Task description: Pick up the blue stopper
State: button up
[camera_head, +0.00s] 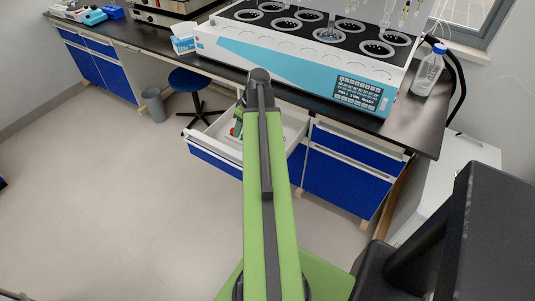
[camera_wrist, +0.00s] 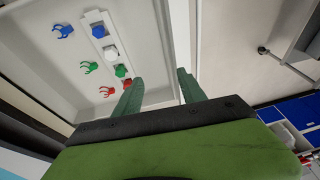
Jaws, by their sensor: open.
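In the wrist view, a white holder strip (camera_wrist: 91,17) lies in a drawer and carries small pieces in a row. A small blue-topped piece (camera_wrist: 98,31), which looks like the blue stopper, sits near one end. A whitish piece (camera_wrist: 110,52), a green piece (camera_wrist: 120,71) and a red piece (camera_wrist: 127,83) follow it. My gripper (camera_wrist: 160,75) is open, with nothing between its two green fingers. The fingers are to the right of and below the blue piece in the picture, apart from it.
The open white drawer (camera_head: 207,131) projects below the black bench. Blue (camera_wrist: 63,31), green (camera_wrist: 89,67) and red (camera_wrist: 106,91) clips lie beside the strip. A large distiller (camera_head: 290,66) and a blue-capped bottle (camera_head: 428,72) stand above. A blue stool (camera_head: 188,80) is left.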

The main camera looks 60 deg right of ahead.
jog(key=s+d+f+t+h+b, duration=0.1)
jog(key=s+d+f, duration=0.1)
jog(key=s+d, duration=0.9)
jog(key=b+x, duration=1.1)
jog(key=shift+f, duration=0.3)
jog(key=shift+w+f+b, duration=0.2)
jog(key=shift+b, duration=0.25)
jog(key=b+x, duration=0.4)
jog(key=x, duration=0.1)
jog(key=shift+d+f+b, duration=0.1)
jog(key=shift+d+b, duration=0.2)
jog(key=shift+b, duration=0.1)
grip_shut()
